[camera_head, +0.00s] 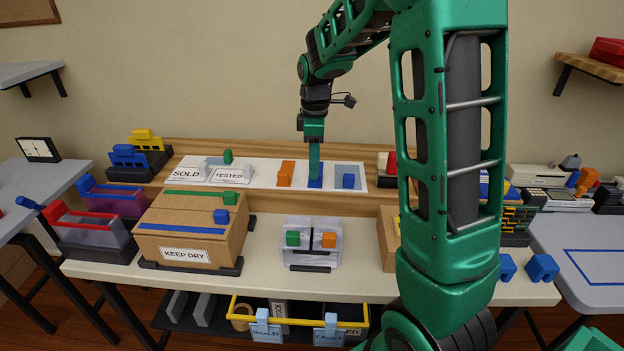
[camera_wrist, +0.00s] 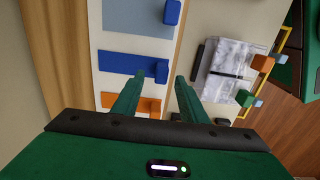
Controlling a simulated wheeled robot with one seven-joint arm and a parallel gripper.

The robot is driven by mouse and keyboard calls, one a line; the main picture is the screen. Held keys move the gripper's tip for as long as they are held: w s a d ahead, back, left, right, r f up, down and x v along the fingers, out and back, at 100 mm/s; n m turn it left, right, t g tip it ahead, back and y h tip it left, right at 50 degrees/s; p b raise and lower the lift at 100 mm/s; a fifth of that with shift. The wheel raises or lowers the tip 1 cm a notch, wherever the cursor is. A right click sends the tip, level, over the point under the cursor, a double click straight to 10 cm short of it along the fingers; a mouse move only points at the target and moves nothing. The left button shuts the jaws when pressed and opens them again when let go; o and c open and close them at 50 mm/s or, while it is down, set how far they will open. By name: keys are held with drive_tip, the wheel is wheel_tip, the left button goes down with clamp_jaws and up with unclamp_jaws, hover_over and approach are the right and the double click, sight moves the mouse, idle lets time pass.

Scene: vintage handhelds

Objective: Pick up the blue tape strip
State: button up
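A blue tape strip (camera_wrist: 118,61) with a raised blue tab (camera_wrist: 162,71) lies on a white sheet on the shelf, between an orange strip and a grey-blue one. In the head view, the blue strip (camera_head: 315,184) is partly hidden by my gripper (camera_head: 314,173), which points down over it. In the wrist view, my gripper (camera_wrist: 160,78) is open, with its fingertips apart on either side of the blue tab. I cannot tell how far above the sheet they are. Another blue strip (camera_head: 182,229) lies on the cardboard box at the left.
The orange strip (camera_head: 285,174) and grey-blue strip (camera_head: 345,171) lie close on both sides, each with a raised tab. A clear-wrapped package (camera_head: 313,250) stands in front. The cardboard box (camera_head: 178,250) is front left. The white tabletop has free room between them.

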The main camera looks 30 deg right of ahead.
wheel_tip(320, 180, down, 4)
drive_tip(key=shift+f, duration=0.1)
drive_tip(key=shift+c, duration=0.3)
clamp_jaws()
drive_tip(key=shift+d+r, duration=0.1)
drive_tip(key=shift+r, duration=0.15)
